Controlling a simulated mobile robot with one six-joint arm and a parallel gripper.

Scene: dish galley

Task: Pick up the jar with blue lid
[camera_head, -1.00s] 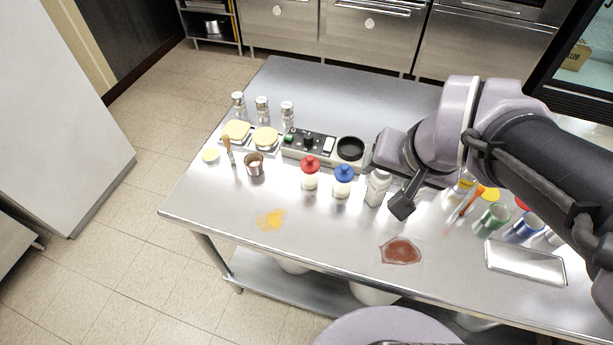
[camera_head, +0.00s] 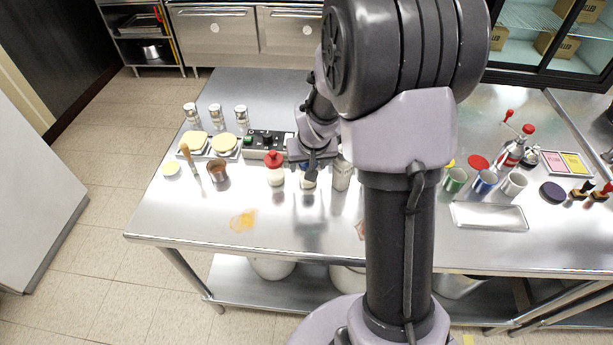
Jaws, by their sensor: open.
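The jar with blue lid (camera_head: 308,184) stands upright on the steel table, mostly hidden behind my gripper. Only part of its pale body shows, with a trace of blue beside the gripper. My gripper (camera_head: 311,172) is open and hangs over and in front of the jar's top. I cannot tell whether the fingers touch the jar or are around its lid. A jar with a red lid (camera_head: 275,170) stands just left of it. A silver shaker (camera_head: 341,174) stands just right of it.
A control box (camera_head: 264,142) lies behind the jars. A copper cup (camera_head: 217,170) and a brush (camera_head: 188,160) stand to the left. A yellow spill (camera_head: 243,220) is near the front.

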